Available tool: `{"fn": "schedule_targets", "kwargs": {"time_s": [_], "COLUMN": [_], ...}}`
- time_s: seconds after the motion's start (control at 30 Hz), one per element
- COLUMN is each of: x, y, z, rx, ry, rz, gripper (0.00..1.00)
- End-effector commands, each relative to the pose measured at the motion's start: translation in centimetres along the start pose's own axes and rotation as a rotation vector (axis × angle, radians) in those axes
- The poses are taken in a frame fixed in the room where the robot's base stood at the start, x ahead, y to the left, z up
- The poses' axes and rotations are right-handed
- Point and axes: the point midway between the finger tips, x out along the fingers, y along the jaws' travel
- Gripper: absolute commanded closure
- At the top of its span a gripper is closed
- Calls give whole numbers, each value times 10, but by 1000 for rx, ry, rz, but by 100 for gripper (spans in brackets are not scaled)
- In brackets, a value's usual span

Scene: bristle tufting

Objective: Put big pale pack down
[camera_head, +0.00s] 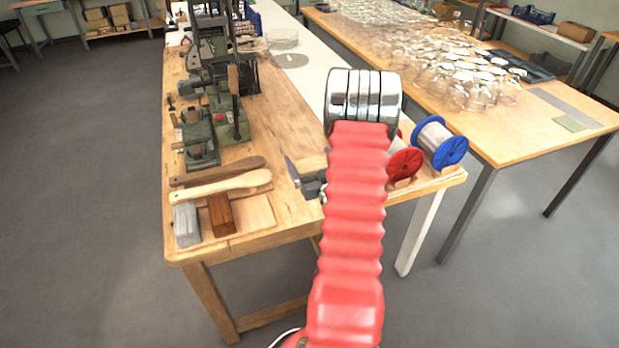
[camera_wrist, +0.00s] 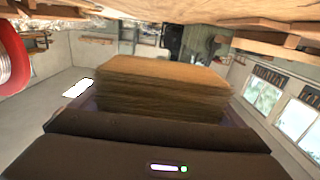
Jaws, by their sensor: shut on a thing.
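In the wrist view my gripper (camera_wrist: 163,116) is shut on a wide tan pack (camera_wrist: 165,88) with streaked, fibrous-looking sides. The pack is held off the floor; the wrist view does not clearly show whether anything touches it from below. In the head view my red sleeved arm reaches over the front of the bench (camera_head: 255,225), and its chrome wrist hides most of what lies behind.
A board (camera_head: 255,214) at the bench's front left bears a grey block (camera_head: 187,224) and a brown block (camera_head: 221,214); a pale wooden handle (camera_head: 222,187) lies behind them. Red (camera_head: 404,164) and blue (camera_head: 452,152) spools stand right. Green machines (camera_head: 202,145) line the left. Bare wood lies between.

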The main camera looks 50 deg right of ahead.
Motion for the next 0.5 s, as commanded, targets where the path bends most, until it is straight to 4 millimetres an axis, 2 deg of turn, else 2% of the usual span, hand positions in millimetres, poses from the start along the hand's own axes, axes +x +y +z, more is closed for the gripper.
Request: {"fn": "schedule_targets", "kwargs": {"time_s": [0.1, 0.2, 0.5], "x": [0, 0, 0], "y": [0, 0, 0], "z": [17, 25, 28], "rx": [2, 0, -1], "ry": [-2, 0, 1], "rz": [0, 0, -1], "gripper": [33, 33, 33]}}
